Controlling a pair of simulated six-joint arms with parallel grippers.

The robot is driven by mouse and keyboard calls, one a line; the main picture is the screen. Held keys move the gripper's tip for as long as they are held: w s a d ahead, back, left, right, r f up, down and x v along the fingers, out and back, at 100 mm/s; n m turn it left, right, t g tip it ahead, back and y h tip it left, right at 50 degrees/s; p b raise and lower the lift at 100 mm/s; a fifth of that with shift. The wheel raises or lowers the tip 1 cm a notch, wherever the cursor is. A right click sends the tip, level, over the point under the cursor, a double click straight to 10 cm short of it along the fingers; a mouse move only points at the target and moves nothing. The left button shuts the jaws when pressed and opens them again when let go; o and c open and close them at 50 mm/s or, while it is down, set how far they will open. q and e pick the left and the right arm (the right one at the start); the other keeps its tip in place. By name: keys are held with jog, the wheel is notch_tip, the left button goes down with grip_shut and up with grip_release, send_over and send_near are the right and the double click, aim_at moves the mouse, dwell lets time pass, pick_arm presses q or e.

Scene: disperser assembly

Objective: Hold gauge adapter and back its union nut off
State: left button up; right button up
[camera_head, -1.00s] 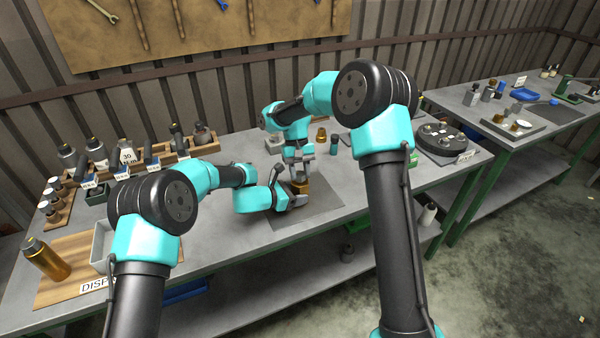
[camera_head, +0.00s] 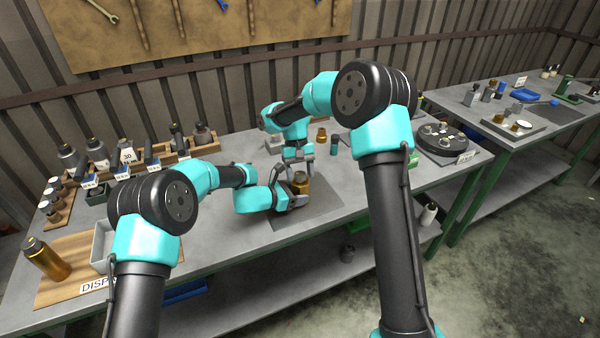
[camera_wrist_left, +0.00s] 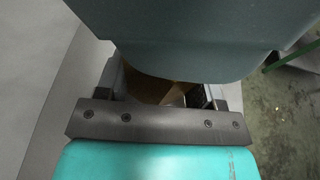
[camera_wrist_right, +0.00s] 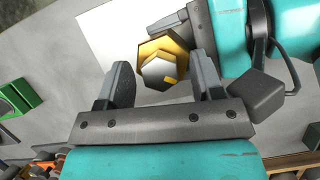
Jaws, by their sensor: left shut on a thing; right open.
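The gauge adapter (camera_head: 301,184) is a small brass piece standing over the grey mat on the bench. In the right wrist view its brass hexagon (camera_wrist_right: 147,49) has a silver hexagonal top, which I take to be the union nut (camera_wrist_right: 158,72). My left gripper (camera_head: 299,199) is shut on the adapter from the side, low down. In the left wrist view a brownish part of the adapter (camera_wrist_left: 155,88) shows dimly, mostly hidden by my right arm. My right gripper (camera_head: 299,158) is open, pointing down just above the adapter, its fingers (camera_wrist_right: 160,80) apart on either side of the nut.
The grey mat (camera_head: 325,203) has free room right of the adapter. A round black tray (camera_head: 440,138) is at right; a bottle rack (camera_head: 165,158) is back left.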

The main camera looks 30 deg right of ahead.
jog(key=v, duration=1.2)
jog(key=shift+w+d, duration=0.1)
jog(key=shift+w, duration=0.1)
dwell(0.4)
jog(key=x, duration=1.2)
